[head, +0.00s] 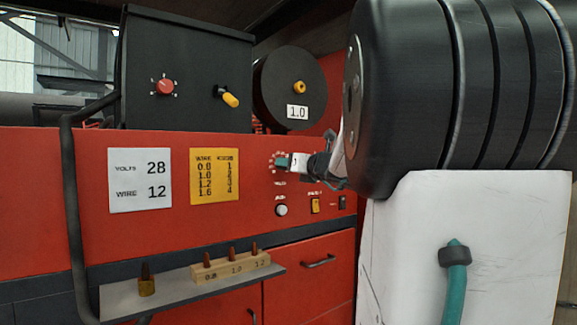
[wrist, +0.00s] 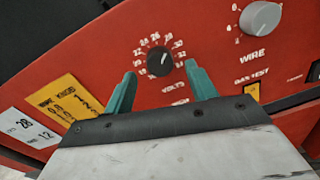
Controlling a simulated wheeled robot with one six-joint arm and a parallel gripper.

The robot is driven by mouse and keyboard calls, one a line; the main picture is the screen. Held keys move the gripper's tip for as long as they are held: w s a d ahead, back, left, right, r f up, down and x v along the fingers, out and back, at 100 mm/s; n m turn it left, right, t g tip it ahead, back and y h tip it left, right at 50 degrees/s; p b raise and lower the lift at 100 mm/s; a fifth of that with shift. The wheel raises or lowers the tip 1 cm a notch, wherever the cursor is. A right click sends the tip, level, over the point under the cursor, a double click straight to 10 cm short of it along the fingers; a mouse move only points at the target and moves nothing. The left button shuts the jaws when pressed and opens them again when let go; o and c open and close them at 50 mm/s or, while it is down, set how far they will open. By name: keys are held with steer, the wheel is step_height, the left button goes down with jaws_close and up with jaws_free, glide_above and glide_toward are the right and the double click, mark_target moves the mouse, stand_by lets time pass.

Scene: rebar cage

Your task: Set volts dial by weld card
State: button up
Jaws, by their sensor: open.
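The white weld card (head: 140,181) on the red panel reads VOLTS 28 and WIRE 12. It also shows at the left edge of the wrist view (wrist: 28,128). The black volts dial (wrist: 158,62) has a ring of numbers around it and the word VOLTS below. My gripper (wrist: 160,72) is open, its teal fingers on either side of the dial with visible gaps in the picture. I cannot tell its depth to the dial or read the dial's pointer. In the head view my gripper (head: 284,162) covers the dial.
A yellow wire and knob card (head: 214,176) is beside the weld card. The grey WIRE dial (wrist: 260,18) is to the upper right of the volts dial. A yellow switch (head: 315,206) sits below. A shelf (head: 190,292) with tips juts out at lower left.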

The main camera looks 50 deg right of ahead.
steer(key=v, duration=0.5)
stand_by(0.4)
steer(key=s+a+f+n+g+y, duration=0.2)
steer(key=a+f+n+g+y, duration=0.55)
steer(key=a+f+n, duration=1.1)
steer(key=s+a+f+n+g+h, duration=0.1)
steer(key=s+a+f+n+g, duration=0.3)
steer(key=s+a+n, duration=0.4)
steer(key=s+a+f+n+g+h, duration=0.1)
steer(key=s+a+f+n+g, duration=0.3)
steer(key=n, duration=1.1)
steer(key=shift+s+a+f, duration=1.05)
steer(key=shift+s+a, duration=1.3)
steer(key=shift+a, duration=0.65)
